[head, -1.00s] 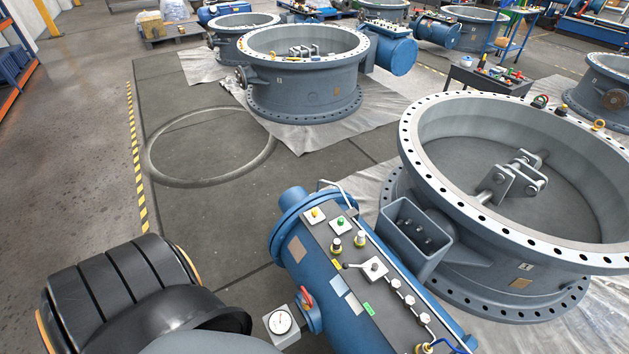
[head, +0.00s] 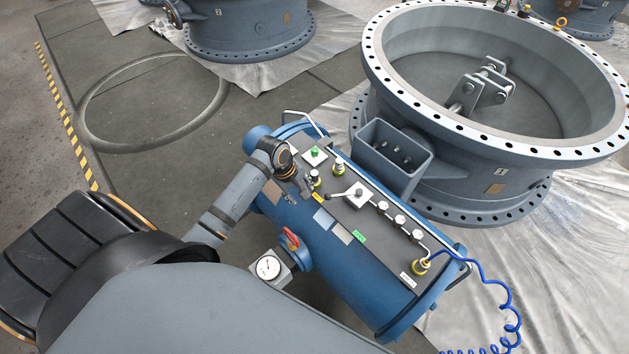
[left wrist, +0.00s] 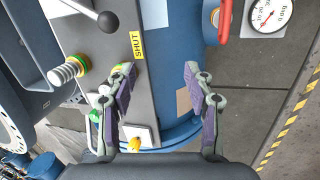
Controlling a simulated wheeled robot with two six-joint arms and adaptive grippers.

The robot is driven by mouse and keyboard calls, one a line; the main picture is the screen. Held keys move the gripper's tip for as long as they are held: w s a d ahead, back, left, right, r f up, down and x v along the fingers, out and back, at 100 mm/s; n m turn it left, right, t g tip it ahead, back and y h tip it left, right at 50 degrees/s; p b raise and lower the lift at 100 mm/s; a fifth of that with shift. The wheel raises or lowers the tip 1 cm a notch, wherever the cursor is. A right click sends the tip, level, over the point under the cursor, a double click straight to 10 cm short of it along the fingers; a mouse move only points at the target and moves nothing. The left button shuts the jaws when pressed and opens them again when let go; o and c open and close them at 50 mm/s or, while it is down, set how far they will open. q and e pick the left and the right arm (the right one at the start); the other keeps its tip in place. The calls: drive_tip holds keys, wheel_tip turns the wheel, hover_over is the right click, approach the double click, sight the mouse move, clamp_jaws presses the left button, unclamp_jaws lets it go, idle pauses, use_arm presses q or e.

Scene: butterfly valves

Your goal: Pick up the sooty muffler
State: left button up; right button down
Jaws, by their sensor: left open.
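The sooty muffler (head: 315,178) is a small dark-topped plug on a yellowish base, on the grey panel of the blue cylinder. In the left wrist view its base (left wrist: 118,72) shows only in part behind one finger. A second, paler ribbed muffler (head: 338,167) stands beside it; it also shows in the left wrist view (left wrist: 66,71). My left gripper (left wrist: 158,76) is open and empty above the panel's edge and cylinder, with one finger over the sooty muffler. Contact cannot be told. My right gripper is not in view.
The blue cylinder (head: 350,285) carries a lever (head: 350,195), a green button (head: 315,153), several fittings and a blue hose (head: 500,285). A gauge (head: 268,267) and red handle sit at its side. A large grey valve body (head: 480,170) stands behind to the right.

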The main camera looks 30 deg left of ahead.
sight(313, 173)
use_arm(q)
drive_tip(key=w+a+r+n+h, duration=0.2)
drive_tip(key=w+a+r+n, duration=0.1)
drive_tip(key=w+r+n, duration=0.6)
drive_tip(key=shift+n, duration=0.6)
drive_tip(key=f, duration=0.2)
drive_tip(key=d+f, duration=0.1)
drive_tip(key=f, duration=0.1)
drive_tip(key=f+b, duration=0.1)
drive_tip(key=f, duration=0.2)
drive_tip(key=shift+s+d, duration=0.3)
drive_tip(key=x, duration=0.5)
drive_tip(key=shift+f+b, duration=0.15)
drive_tip(key=shift+b, duration=0.2)
drive_tip(key=shift+a, duration=0.1)
clamp_jaws()
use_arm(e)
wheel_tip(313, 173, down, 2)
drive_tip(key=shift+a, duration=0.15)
